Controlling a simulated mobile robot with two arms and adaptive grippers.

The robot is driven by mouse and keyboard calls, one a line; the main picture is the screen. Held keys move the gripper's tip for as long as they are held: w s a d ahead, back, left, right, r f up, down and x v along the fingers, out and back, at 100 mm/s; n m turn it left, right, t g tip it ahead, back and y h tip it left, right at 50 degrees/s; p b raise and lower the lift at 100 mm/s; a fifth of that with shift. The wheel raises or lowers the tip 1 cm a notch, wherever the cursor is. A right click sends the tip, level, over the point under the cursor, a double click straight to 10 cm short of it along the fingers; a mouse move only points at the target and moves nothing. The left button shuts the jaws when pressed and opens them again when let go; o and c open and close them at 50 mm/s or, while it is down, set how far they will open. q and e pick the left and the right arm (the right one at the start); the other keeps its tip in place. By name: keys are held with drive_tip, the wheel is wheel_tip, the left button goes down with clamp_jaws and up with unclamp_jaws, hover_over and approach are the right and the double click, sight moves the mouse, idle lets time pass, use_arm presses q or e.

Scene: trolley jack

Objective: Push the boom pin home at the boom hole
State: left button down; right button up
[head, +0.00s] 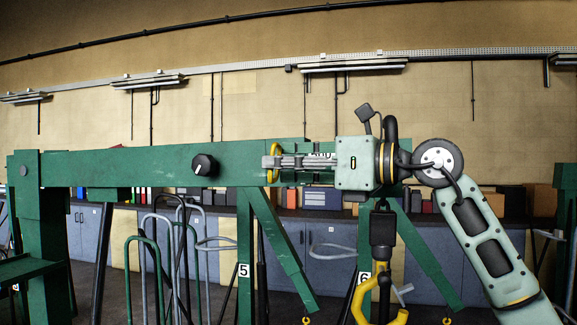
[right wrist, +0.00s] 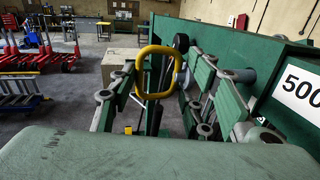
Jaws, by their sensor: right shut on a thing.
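The boom is a green horizontal beam (head: 130,168), with a black knob (head: 204,165) on its near side. My right gripper (head: 273,162) is in front of the boom, right of the knob, shut on the yellow loop handle of the boom pin (head: 276,178). In the right wrist view the yellow loop (right wrist: 141,90) is between the two fingers, close beside the green boom side (right wrist: 220,47). The pin's shaft and the boom hole are hidden or too unclear to tell how deep the pin sits. My left gripper is not in view.
Green braces (head: 280,245) slope down from the boom. Grey and green tube frames (head: 140,250) stand below left. A white "500" label (right wrist: 298,88) is on the boom near my gripper.

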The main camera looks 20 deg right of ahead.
drive_tip(key=shift+s+a+r+b, duration=0.1)
drive_tip(key=shift+s+a+b, duration=0.35)
drive_tip(key=shift+s, duration=0.45)
drive_tip(key=shift+a, duration=0.15)
drive_tip(key=shift+w+p, duration=0.1)
drive_tip(key=shift+p, duration=0.2)
idle(1.2)
drive_tip(key=shift+w+d+p, duration=0.5)
drive_tip(key=shift+w+d, duration=0.05)
drive_tip(key=shift+w, duration=0.25)
drive_tip(key=shift+w+d+p, duration=0.55)
drive_tip(key=shift+w, duration=0.2)
drive_tip(key=shift+w+d+p, duration=0.5)
drive_tip(key=shift+w+d, duration=0.05)
drive_tip(key=shift+w, duration=0.25)
drive_tip(key=shift+w+d+p, duration=0.6)
drive_tip(key=shift+w+p, duration=0.1)
drive_tip(key=shift+w, duration=0.15)
drive_tip(key=shift+w+d+p, duration=0.55)
drive_tip(key=shift+w+p, duration=0.15)
drive_tip(key=shift+w, duration=0.15)
drive_tip(key=o, duration=1.6)
drive_tip(key=shift+c, duration=0.2)
